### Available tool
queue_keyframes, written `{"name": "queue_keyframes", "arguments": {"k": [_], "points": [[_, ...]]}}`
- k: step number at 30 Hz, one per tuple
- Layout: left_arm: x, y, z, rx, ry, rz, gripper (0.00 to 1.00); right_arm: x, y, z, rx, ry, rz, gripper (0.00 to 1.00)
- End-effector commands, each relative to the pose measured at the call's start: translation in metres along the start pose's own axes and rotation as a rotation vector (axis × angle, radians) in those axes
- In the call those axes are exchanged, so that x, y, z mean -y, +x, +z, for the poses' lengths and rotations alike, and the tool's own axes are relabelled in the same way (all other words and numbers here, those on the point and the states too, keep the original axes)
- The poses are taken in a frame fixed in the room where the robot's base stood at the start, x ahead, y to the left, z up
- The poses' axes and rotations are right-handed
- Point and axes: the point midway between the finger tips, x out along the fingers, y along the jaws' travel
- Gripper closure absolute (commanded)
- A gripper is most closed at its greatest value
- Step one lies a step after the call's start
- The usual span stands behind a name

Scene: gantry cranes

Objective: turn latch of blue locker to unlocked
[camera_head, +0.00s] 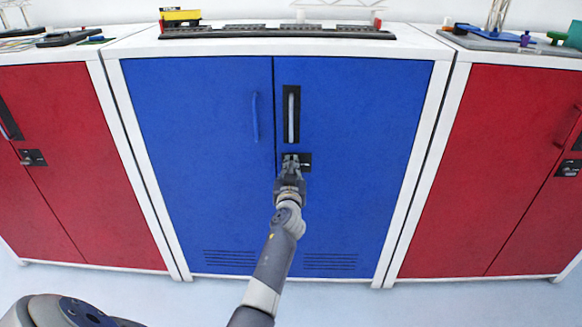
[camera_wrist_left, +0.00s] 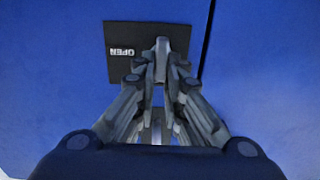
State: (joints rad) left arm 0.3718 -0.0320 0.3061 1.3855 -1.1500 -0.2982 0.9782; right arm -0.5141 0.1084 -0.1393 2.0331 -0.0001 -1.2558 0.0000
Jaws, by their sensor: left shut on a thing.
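The blue locker (camera_head: 198,150) stands in the middle of the head view with both doors closed. Its latch sits on a black plate (camera_head: 305,160) on the right door, below the upright handle (camera_head: 291,115). My left gripper (camera_head: 291,165) is at the plate and hides most of the latch in the head view. In the left wrist view the plate (camera_wrist_left: 122,66) carries the upside-down word OPEN, and the grey latch lever (camera_wrist_left: 161,58) points straight away from my gripper. The fingertips (camera_wrist_left: 160,76) are shut on the lever. My right gripper is not in view.
Red lockers stand close on both sides, one on the left (camera_head: 70,150) and one on the right (camera_head: 480,150). A model train track (camera_head: 277,32) lies on top of the blue locker. The floor (camera_head: 400,305) in front is clear.

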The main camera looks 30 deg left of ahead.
Motion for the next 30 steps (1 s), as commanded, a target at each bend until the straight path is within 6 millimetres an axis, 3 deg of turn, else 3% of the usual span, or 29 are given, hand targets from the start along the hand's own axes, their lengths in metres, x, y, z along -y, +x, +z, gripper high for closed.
{"name": "queue_keyframes", "arguments": {"k": [6,11,30], "points": [[-0.002,0.001,-0.001,-0.003,0.078,0.0,1.0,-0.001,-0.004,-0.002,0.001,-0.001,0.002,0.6],[-0.003,0.001,0.0,-0.004,0.189,0.0,1.0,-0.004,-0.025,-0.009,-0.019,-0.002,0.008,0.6],[-0.013,0.001,0.003,-0.006,0.793,-0.002,1.0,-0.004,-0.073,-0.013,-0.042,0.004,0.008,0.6]]}}
